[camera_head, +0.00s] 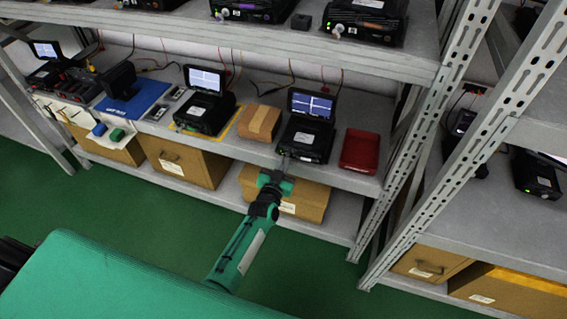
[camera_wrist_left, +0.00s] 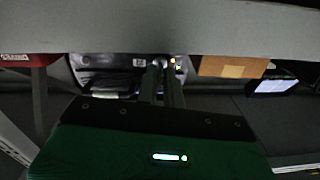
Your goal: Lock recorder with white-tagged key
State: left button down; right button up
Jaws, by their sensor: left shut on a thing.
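The black recorder (camera_head: 304,139) with a lit screen (camera_head: 312,105) stands on the middle shelf, between a cardboard box and a red tray. My left gripper (camera_head: 284,168) reaches up to its front and is shut. In the left wrist view, which is upside down, the two fingers (camera_wrist_left: 161,85) point at the recorder's front (camera_wrist_left: 110,62), close to a round lock and a small orange light (camera_wrist_left: 172,61). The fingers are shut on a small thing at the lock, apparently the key. The key's white tag cannot be made out. My right gripper is not in view.
The cardboard box (camera_head: 259,124) is left of the recorder and the red tray (camera_head: 360,151) right. Another recorder (camera_head: 204,114) stands further left. The shelf above (camera_head: 330,48) holds more units. A rack upright (camera_head: 400,150) rises at the right. Cardboard boxes fill the bottom shelf.

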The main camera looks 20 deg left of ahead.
pick_arm(q)
jog(key=n+b, duration=0.1)
jog(key=n, duration=0.9)
jog(key=shift+a, duration=0.1)
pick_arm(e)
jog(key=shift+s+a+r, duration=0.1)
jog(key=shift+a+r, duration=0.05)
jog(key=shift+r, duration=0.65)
pick_arm(q)
jog(key=shift+n, duration=0.4)
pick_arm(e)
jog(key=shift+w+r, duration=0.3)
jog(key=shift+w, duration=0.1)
pick_arm(q)
jog(key=c, duration=1.9)
grip_release()
